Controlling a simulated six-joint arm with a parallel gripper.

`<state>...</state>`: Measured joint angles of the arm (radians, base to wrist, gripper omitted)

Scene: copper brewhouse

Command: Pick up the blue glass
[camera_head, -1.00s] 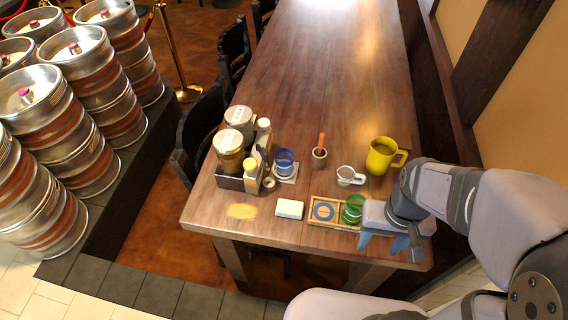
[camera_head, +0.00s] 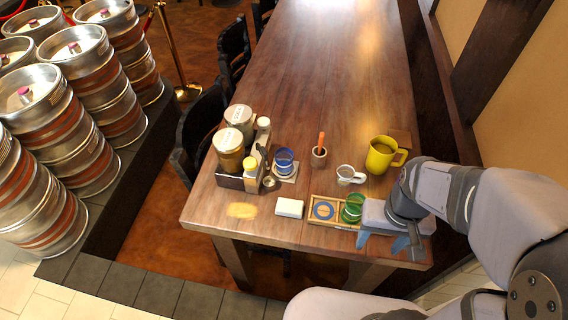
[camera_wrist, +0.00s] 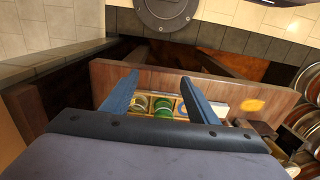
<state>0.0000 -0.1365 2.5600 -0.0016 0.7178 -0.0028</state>
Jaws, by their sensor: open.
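My gripper (camera_head: 389,243) is at the table's near right edge, well to the right of and nearer than the blue glass. In the wrist view its two blue fingers are spread apart, and my gripper (camera_wrist: 160,92) is open with nothing held. Beyond the fingers the wrist view shows a wooden tray (camera_wrist: 151,99) with a green glass (camera_wrist: 162,108). I cannot make out the blue glass in the wrist view.
The caddy (camera_head: 231,182) with jars stands left of the blue glass. A small pot (camera_head: 319,157), a white cup (camera_head: 350,175) and a yellow mug (camera_head: 381,157) stand to its right. A white block (camera_head: 290,208) lies in front. The far table is clear.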

